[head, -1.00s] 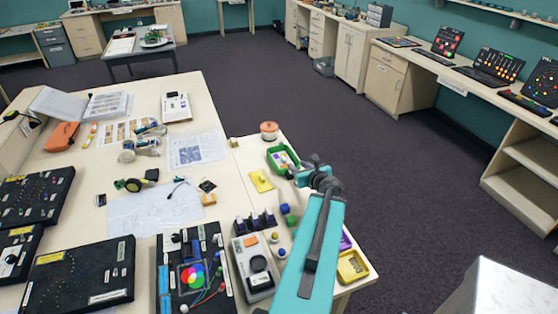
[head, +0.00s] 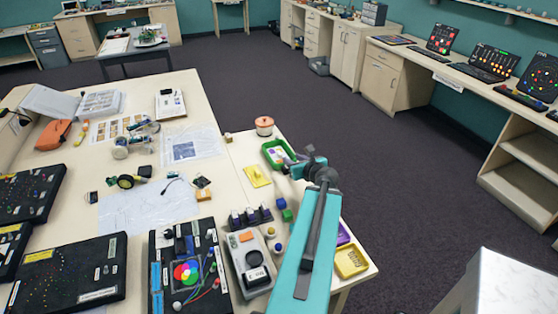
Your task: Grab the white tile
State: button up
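I cannot clearly make out a white tile; a small pale patch shows inside the green tray (head: 268,147), but I cannot tell whether it is a tile or a label. My gripper (head: 287,162) is at the right edge of the green tray, at the end of my teal arm. It is small and seen from behind, so its fingers and anything between them are not clear. My wrist and arm hide part of the tabletop to the right of the tray.
An orange-and-white spool (head: 264,126) stands behind the tray. A yellow tray (head: 351,262) and a purple tray (head: 343,235) sit at the right edge. Open floor (head: 420,190) lies to the right.

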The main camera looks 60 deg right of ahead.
aim_at(280, 153)
jog(key=shift+b+x, duration=0.95)
jog(key=shift+b, duration=3.2)
jog(key=shift+w+d+f, duration=0.1)
jog(key=shift+w+d, duration=0.05)
jog(key=p+x, duration=0.1)
jog(key=x, duration=0.3)
jog(key=shift+w+d+f, duration=0.3)
jog(key=shift+w, duration=0.15)
jog(key=shift+f+p+x, duration=0.1)
jog(key=shift+p+x, duration=0.4)
jog(key=shift+x, duration=0.8)
jog(key=shift+f+p+x, duration=0.15)
jog(key=shift+p+x, duration=0.35)
jog(key=shift+x, duration=0.85)
jog(key=shift+a, duration=0.2)
grip_shut()
